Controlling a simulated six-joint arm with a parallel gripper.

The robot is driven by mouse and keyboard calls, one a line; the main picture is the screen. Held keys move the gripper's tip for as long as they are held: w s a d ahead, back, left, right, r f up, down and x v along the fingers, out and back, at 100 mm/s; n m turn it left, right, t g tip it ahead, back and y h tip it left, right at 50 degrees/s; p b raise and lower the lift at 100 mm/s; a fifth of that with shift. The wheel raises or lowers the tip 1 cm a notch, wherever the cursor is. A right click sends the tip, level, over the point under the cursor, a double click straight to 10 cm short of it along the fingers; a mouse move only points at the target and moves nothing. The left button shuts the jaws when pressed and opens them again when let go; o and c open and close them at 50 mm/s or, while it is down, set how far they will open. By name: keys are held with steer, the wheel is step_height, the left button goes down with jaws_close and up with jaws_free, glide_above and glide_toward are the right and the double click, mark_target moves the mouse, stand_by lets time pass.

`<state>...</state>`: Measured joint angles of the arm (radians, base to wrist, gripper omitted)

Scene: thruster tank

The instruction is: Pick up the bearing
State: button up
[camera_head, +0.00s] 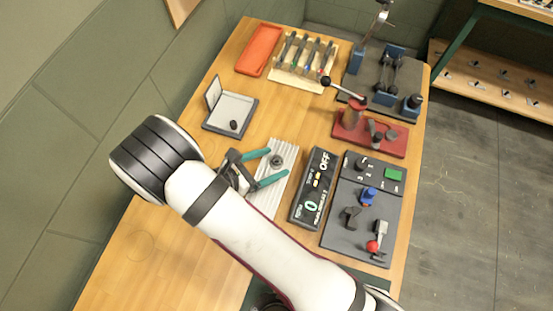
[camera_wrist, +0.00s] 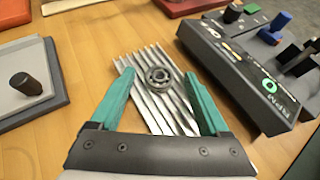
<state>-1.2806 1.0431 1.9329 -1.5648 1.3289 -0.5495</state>
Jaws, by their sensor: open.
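The bearing (camera_wrist: 158,79) is a small dark metal ring lying on a light ribbed metal plate (camera_wrist: 151,111) on the wooden table. In the head view the bearing (camera_head: 277,161) sits near the upper middle of the plate (camera_head: 283,148). My gripper (camera_wrist: 159,88) has two teal fingers spread wide, one on each side of the bearing in the wrist view, with visible space between them and the ring. In the head view my gripper (camera_head: 278,164) reaches over the plate from the left, its fingers open and empty. I cannot tell the exact height of the fingertips above the plate.
A black RPM display box (camera_head: 314,188) stands close right of the plate. A grey tray with a dark knob (camera_head: 231,112) is at upper left. A red press (camera_head: 370,132) and a dark control panel (camera_head: 363,210) stand to the right. Bare table lies at lower left.

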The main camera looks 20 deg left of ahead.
jaws_close()
steer(key=shift+r, duration=0.1)
stand_by(0.3)
